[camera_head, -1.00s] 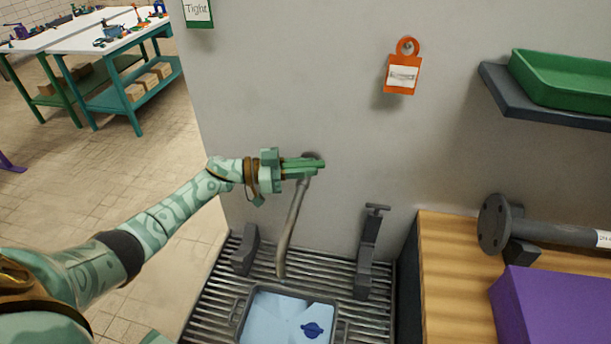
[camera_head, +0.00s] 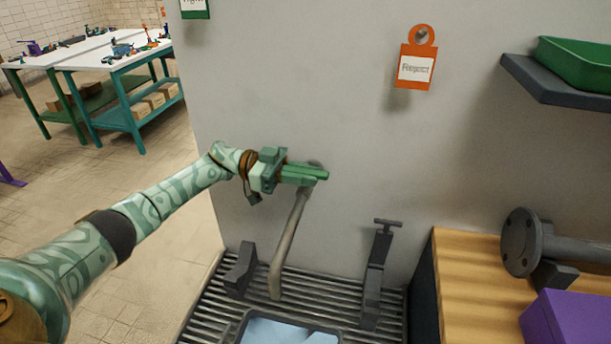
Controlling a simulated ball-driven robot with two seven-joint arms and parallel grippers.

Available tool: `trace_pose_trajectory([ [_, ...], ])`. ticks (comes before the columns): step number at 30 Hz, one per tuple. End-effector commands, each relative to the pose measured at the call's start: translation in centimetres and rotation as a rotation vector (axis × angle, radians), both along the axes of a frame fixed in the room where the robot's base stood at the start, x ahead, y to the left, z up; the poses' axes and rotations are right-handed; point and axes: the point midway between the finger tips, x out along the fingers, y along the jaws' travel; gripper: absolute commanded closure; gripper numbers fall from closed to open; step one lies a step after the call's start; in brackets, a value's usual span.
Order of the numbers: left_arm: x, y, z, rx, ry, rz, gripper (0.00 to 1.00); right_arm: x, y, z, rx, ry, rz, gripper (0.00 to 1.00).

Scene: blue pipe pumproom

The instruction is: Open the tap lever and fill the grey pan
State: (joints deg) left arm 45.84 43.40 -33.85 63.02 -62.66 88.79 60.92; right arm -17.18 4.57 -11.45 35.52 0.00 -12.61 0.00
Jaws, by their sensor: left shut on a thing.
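My left gripper (camera_head: 318,174) reaches in from the left and is shut at the top of the tap, against the wall. Its green fingers hide most of the tap lever between them. The tap's long grey spout (camera_head: 289,240) slants down from there, its lower end above the slatted drain rack. The grey pan (camera_head: 240,327) is at the bottom edge, partly cut off, with a pale blue surface inside its dark rim. I cannot tell whether water is running. My right gripper is not in view.
The slatted rack (camera_head: 210,312) carries a dark block (camera_head: 241,270) and a dark clamp (camera_head: 376,275) either side of the spout. A wooden bench (camera_head: 460,290) with a flanged pipe (camera_head: 525,243) and purple box (camera_head: 570,318) stands right. An orange Reject tag (camera_head: 416,65) hangs above.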

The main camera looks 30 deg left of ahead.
Motion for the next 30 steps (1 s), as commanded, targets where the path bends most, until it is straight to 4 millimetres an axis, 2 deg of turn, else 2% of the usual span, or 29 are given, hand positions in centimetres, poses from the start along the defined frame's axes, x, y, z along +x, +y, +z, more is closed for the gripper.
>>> trace_pose_trajectory([
  [4, 0.0, 0.0, 0.1, -0.001, 0.0, -0.001, 1.0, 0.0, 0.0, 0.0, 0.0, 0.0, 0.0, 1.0],
  [5, 0.0, 0.0, 0.1, -0.001, 0.0, -0.001, 0.72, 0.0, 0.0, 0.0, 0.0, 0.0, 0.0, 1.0],
  [6, 0.0, 0.0, 0.1, -0.001, 0.0, -0.001, 0.61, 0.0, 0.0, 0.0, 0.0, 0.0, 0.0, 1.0],
  [7, 0.0, 0.0, 0.1, -0.001, 0.0, -0.001, 0.58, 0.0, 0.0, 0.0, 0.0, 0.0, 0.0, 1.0],
  [15, 0.0, 0.0, 0.0, -0.001, 0.0, 0.0, 0.58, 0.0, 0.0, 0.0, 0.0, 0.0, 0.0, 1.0],
  [19, -0.2, 1.1, -0.1, 0.001, 0.001, 0.002, 0.58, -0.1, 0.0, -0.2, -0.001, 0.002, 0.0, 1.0],
  [23, -0.7, 3.8, -0.2, 0.002, 0.003, 0.004, 0.58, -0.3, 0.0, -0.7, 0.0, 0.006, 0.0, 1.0],
  [30, -2.1, 10.3, -0.5, 0.002, 0.004, 0.004, 0.58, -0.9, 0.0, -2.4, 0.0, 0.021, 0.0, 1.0],
])
